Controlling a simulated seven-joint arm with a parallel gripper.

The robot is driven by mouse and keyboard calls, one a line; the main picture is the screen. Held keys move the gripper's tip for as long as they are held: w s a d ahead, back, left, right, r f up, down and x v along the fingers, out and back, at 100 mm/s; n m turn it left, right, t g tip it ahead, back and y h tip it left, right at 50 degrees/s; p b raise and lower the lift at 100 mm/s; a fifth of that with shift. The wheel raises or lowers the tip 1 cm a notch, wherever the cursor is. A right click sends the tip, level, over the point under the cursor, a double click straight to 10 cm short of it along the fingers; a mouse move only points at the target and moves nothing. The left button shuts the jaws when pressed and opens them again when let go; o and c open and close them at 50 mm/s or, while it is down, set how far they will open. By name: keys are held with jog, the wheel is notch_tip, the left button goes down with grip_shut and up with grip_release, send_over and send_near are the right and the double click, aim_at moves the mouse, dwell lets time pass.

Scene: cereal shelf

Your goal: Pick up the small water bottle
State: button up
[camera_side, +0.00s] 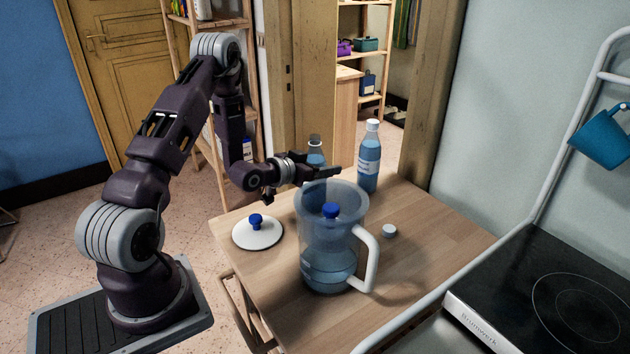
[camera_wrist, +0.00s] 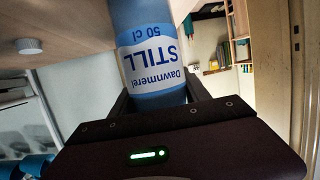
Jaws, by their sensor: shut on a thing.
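The small water bottle (camera_side: 315,158), clear with blue water, stands behind my gripper in the side view, its lower part hidden by the gripper and the jug. In the wrist view the bottle (camera_wrist: 150,60) fills the space between the fingers, its label reading "STILL 50 cl" upside down. My gripper (camera_side: 324,173) is shut on it; the fingers also show in the wrist view (camera_wrist: 160,98). Whether the bottle's base touches the table cannot be told.
A clear jug (camera_side: 318,235) with a white handle stands in front of my gripper. A taller bottle (camera_side: 369,165) stands to the right. A white lid (camera_side: 258,236) and a small white cap (camera_side: 389,231) lie on the wooden table (camera_side: 430,225). A hob (camera_side: 565,300) is at right.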

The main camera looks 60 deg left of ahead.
grip_shut()
notch_tip(320, 180, up, 9)
jog(key=s+d+r+m+g+h, duration=0.2)
jog(key=d+r+m+h, duration=0.7)
jog(key=d, duration=0.6)
notch_tip(320, 180, up, 4)
jog(key=shift+s+d+f+h, duration=0.15)
jog(key=shift+s+d+h, duration=0.15)
jog(key=shift+s+h, duration=0.65)
